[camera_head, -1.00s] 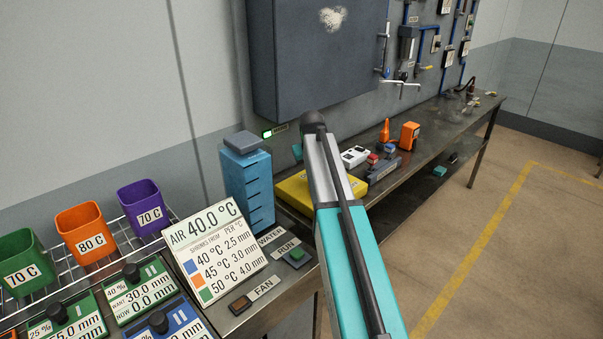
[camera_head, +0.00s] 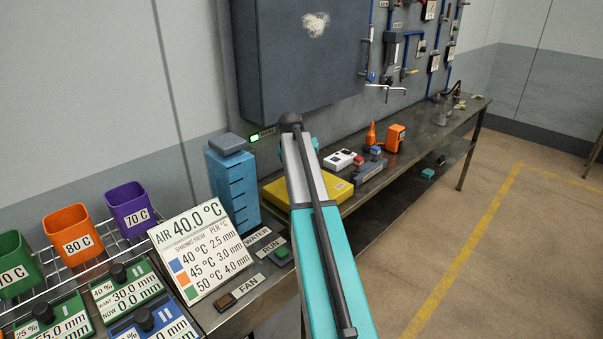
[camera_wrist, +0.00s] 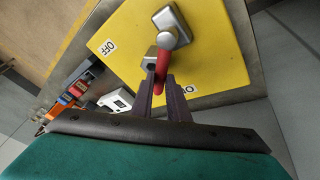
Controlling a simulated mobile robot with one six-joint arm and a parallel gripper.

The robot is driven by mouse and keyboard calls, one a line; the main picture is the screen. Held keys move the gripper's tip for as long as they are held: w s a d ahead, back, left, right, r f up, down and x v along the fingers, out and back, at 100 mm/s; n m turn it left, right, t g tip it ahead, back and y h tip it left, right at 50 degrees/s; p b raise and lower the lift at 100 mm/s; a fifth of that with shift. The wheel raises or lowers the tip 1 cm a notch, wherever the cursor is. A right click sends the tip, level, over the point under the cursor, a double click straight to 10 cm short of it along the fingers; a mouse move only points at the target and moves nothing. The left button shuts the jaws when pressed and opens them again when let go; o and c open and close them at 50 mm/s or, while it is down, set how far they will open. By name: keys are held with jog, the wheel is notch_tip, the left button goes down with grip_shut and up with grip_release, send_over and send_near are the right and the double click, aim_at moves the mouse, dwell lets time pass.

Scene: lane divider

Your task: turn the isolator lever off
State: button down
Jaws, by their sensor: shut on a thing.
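The isolator lever has a red handle (camera_wrist: 161,67) on a grey metal hub (camera_wrist: 172,25), mounted on a yellow board (camera_wrist: 126,22). In the wrist view, the handle points down the picture, nearer the ON label (camera_wrist: 188,89) than the OFF label (camera_wrist: 107,47) at left. My gripper (camera_wrist: 161,80) is shut on the red handle, with one dark finger on each side. In the head view, the yellow board (camera_head: 336,190) lies on the bench, partly behind my arm. The lever and my gripper are hidden there.
A dark cabinet (camera_head: 300,60) hangs above. Floor at right is clear.

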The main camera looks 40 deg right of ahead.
jog(key=shift+a, duration=0.1)
jog(key=c, duration=1.7)
grip_release()
jog(key=shift+r, duration=0.15)
jog(key=shift+b+v, duration=1.55)
jog(key=shift+v, duration=5.2)
jog(key=shift+s, duration=0.1)
